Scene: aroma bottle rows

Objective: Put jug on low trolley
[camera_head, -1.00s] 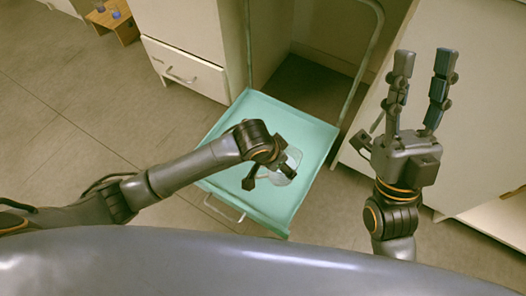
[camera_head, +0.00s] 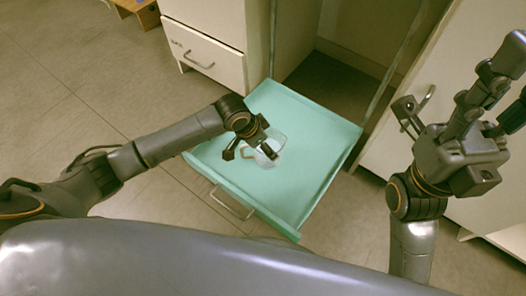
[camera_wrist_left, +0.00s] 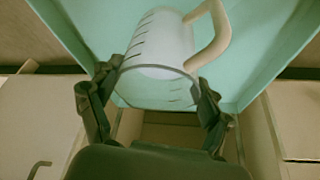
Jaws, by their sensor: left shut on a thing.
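The jug is clear, with measuring marks and a pale handle. In the head view, the jug (camera_head: 273,141) is over the teal top of the low trolley (camera_head: 310,200), near its middle. My left gripper (camera_head: 250,151) is shut on the jug and partly hides it. In the left wrist view, the jug (camera_wrist_left: 160,45) sits between the two fingers of my left gripper (camera_wrist_left: 155,90), with the teal surface behind it. I cannot tell whether its base touches the trolley. My right gripper (camera_head: 508,85) is open and empty at the far right, with its fingers apart.
A white cabinet with a drawer (camera_head: 205,52) stands behind the trolley at left. Another pale cabinet (camera_head: 400,150) is at right, behind my right arm. The trolley has a raised rim and a front handle (camera_head: 232,205). Tiled floor (camera_head: 70,80) is open at left.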

